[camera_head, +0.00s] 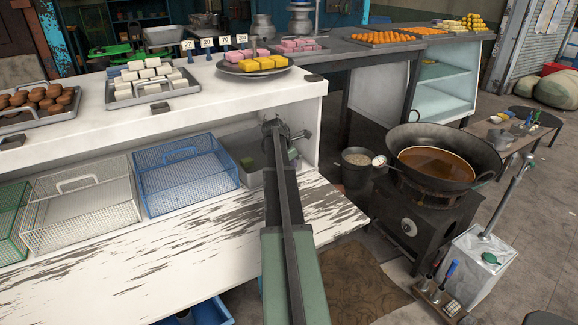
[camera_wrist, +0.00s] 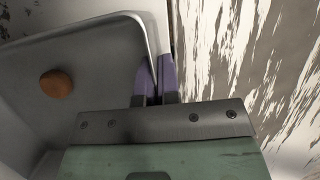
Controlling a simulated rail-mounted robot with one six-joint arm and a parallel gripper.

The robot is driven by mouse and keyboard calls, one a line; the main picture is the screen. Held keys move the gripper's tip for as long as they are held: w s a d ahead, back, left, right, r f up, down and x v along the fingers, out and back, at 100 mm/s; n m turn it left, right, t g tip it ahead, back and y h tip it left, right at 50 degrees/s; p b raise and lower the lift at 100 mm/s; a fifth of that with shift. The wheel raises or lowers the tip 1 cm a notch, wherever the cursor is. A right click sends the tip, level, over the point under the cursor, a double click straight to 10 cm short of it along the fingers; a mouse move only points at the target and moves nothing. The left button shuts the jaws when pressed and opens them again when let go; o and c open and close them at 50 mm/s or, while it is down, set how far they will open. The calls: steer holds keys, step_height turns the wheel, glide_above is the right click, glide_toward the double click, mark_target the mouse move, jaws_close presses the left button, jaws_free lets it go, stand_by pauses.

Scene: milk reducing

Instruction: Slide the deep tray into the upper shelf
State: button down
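The deep tray (camera_wrist: 95,45) is grey metal with raised walls. In the wrist view it fills the left side, with a round orange-brown item (camera_wrist: 56,84) inside. In the head view the tray (camera_head: 262,178) sits at the right end of the shelf (camera_head: 228,131) under the white counter, partly hidden by my arm; a green item shows in it. My gripper (camera_wrist: 157,75) has its two purple fingers on either side of the tray's near side rim, closed on it. In the head view my gripper (camera_head: 276,128) is at the shelf opening, its fingertips unclear.
A blue wire basket (camera_head: 186,174) stands left of the tray, with a white wire basket (camera_head: 80,207) beyond it. The counter's white end panel (camera_head: 311,129) is close on the right. A wok of brown liquid (camera_head: 436,164) stands further right.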

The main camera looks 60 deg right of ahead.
steer(key=shift+s+d, duration=0.2)
steer(key=shift+d, duration=0.1)
steer(key=c, duration=1.8)
jaws_free()
steer(key=o, duration=0.5)
steer(key=shift+o, duration=0.2)
steer(key=shift+r, duration=0.2)
steer(key=p+v, duration=0.5)
steer(key=shift+s+d, duration=0.1)
steer(key=shift+d, duration=0.05)
steer(key=w+a, duration=0.1)
steer(key=a, duration=0.2)
steer(key=w+a, duration=0.2)
steer(key=a, duration=0.2)
steer(key=w+a, duration=0.1)
steer(key=a, duration=0.3)
steer(key=shift+w+a+f, duration=0.2)
steer(key=shift+w, duration=0.15)
